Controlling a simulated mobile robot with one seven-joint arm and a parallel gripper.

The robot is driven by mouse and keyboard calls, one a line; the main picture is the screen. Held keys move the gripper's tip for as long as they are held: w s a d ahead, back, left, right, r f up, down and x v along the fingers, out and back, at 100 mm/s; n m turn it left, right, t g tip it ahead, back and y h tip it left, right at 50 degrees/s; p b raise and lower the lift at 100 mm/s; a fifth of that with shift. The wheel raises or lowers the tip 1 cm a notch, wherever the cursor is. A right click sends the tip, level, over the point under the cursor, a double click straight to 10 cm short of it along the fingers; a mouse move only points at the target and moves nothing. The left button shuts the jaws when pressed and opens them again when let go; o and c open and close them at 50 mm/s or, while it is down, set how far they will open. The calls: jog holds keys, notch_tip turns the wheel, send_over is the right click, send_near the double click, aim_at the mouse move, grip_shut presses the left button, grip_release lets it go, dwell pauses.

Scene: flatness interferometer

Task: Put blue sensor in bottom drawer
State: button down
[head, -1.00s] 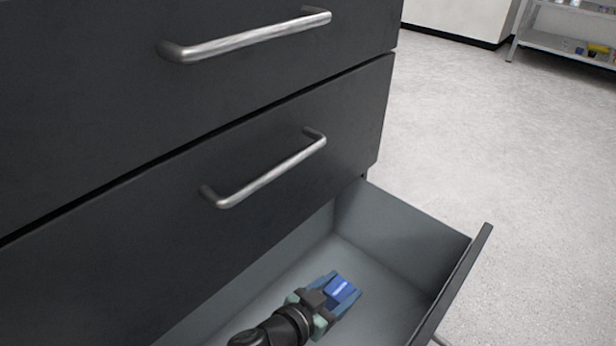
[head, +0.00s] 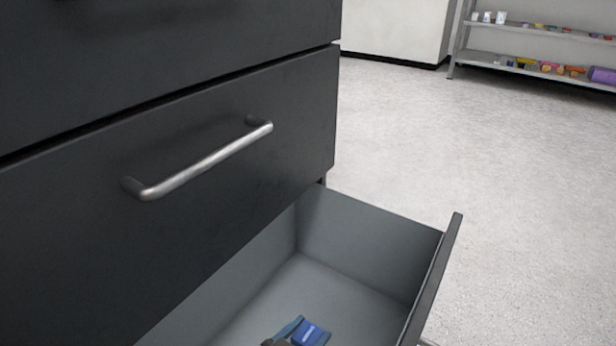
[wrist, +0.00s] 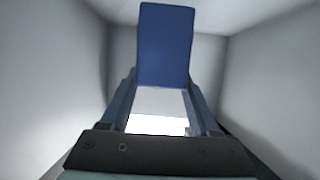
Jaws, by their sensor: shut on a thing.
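The blue sensor (wrist: 166,45) is a small blue block held between the fingertips of my gripper (wrist: 163,88) in the wrist view. In the head view the blue sensor (head: 311,334) shows at the bottom edge, with part of my gripper (head: 291,330) beside it. The bottom drawer (head: 372,232) is pulled open, with grey inner walls and a dark front panel. My gripper is inside or just over the drawer, shut on the sensor. Most of my gripper is cut off by the lower edge of the head view. I cannot tell whether the sensor touches the drawer floor.
The closed drawer above has a metal handle (head: 200,165) and overhangs the open drawer's back part. The open drawer's dark front panel (head: 437,280) stands at the right. A metal shelf (head: 530,68) with small items stands far off. The pale floor between is clear.

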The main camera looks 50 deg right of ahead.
jog(key=shift+r, duration=0.1)
jog(key=shift+f, duration=0.65)
jog(key=shift+c, duration=0.6)
grip_release()
jog(key=shift+r, duration=0.25)
jog(key=p+v, duration=0.5)
jog(key=v, duration=0.2)
jog(key=shift+a+r+p, duration=0.25)
jog(key=shift+r+p, duration=0.15)
jog(key=shift+r, duration=0.05)
